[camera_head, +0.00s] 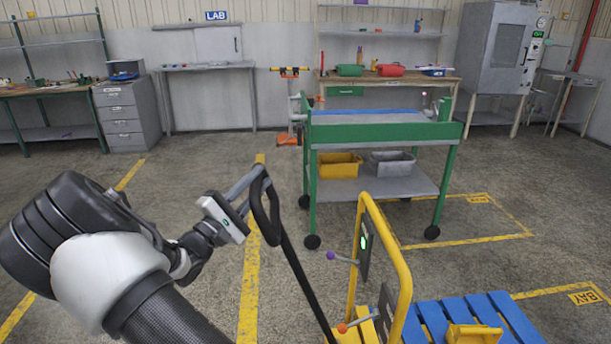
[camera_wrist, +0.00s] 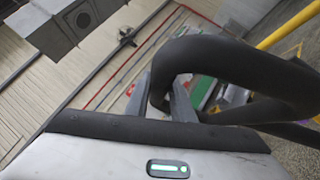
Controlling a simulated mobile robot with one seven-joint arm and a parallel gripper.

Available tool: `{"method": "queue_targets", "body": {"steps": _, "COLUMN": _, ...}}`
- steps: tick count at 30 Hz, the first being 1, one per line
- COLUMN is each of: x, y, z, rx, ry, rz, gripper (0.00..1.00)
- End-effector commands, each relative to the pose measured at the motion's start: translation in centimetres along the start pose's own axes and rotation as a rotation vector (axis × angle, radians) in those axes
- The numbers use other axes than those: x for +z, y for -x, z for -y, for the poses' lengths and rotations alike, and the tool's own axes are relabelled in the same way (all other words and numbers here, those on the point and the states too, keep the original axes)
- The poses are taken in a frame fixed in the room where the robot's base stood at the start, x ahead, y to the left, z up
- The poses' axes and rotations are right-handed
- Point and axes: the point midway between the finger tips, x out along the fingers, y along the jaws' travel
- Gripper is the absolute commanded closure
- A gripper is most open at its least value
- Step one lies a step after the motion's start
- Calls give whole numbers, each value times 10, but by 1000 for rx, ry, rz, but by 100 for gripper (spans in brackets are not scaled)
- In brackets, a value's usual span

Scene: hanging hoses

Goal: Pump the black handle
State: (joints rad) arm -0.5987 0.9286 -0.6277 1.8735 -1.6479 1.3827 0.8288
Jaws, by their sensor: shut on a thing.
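The black handle (camera_head: 267,208) is a looped grip on a long black bar that slants down to the right in the head view. It shows large and close in the wrist view (camera_wrist: 215,60), curving across the right half. My gripper (camera_head: 258,178) is shut on the upper part of the loop, coming from the left. In the wrist view my gripper's fingers (camera_wrist: 170,100) are partly hidden behind the loop. The bar's lower end runs out of the bottom of the head view, beside a yellow tubular frame (camera_head: 403,275).
A blue pallet (camera_head: 480,318) lies at the lower right. A green cart (camera_head: 380,131) stands beyond. The floor left of the bar is clear, with yellow lines.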

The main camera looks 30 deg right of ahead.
Motion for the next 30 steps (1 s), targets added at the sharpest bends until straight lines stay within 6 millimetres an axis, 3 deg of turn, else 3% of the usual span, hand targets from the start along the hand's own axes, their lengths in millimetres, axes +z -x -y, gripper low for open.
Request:
{"method": "queue_targets", "body": {"steps": 1, "x": -19, "y": 19, "z": 0, "rx": 23, "ry": 15, "rz": -6, "gripper": 100}}
{"method": "queue_targets", "body": {"steps": 3, "x": -38, "y": 38, "z": -3, "rx": 46, "ry": 39, "rz": -5, "gripper": 100}}
{"method": "queue_targets", "body": {"steps": 12, "x": -100, "y": 100, "z": -11, "rx": 125, "ry": 120, "rz": -3, "gripper": 100}}
{"method": "queue_targets", "body": {"steps": 19, "x": -122, "y": 122, "z": -14, "rx": 155, "ry": 152, "rz": -2, "gripper": 100}}
{"method": "queue_targets", "body": {"steps": 30, "x": -127, "y": 127, "z": -15, "rx": 162, "ry": 162, "rz": -1, "gripper": 100}}
